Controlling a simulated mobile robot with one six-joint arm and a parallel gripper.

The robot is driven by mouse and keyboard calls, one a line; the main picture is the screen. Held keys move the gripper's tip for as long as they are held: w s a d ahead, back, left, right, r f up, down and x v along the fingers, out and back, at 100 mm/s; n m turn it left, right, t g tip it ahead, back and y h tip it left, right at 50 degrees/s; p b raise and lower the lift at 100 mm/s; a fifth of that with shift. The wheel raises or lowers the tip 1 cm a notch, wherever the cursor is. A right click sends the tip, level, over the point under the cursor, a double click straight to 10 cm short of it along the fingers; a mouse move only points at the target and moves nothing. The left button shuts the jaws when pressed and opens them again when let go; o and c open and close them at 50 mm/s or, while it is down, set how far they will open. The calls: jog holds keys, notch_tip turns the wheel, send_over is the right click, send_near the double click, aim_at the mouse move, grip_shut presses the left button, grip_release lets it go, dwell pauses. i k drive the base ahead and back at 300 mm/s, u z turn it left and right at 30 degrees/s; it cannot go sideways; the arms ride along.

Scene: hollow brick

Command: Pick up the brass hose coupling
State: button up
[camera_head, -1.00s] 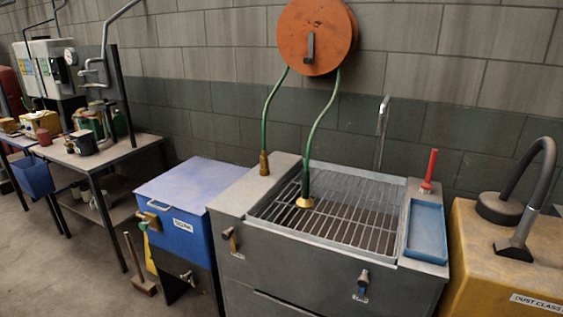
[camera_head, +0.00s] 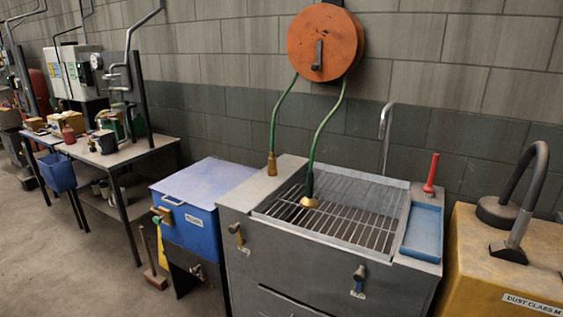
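Two green hoses hang from the orange round reel (camera_head: 322,42) on the wall. The left hose ends in a narrow brass-coloured fitting (camera_head: 272,165) that stands upright at the left rim of the grey sink unit (camera_head: 255,188). The right hose ends in a wider, flared brass-coloured fitting (camera_head: 309,202) on the wire grate (camera_head: 345,222) in the basin. I cannot tell for sure which of the two is the brass hose coupling. My gripper is not in view.
A blue tray (camera_head: 423,232) and a red-handled tool (camera_head: 431,175) sit at the sink's right side. A blue chest (camera_head: 190,215) stands to its left and a yellow dust machine (camera_head: 480,275) to its right. A broom (camera_head: 152,262) stands on the floor beside open room.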

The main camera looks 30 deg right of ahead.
aim_at(272, 163)
jog(key=u, duration=0.1)
jog(key=i, duration=0.95)
jog(key=z, duration=0.05)
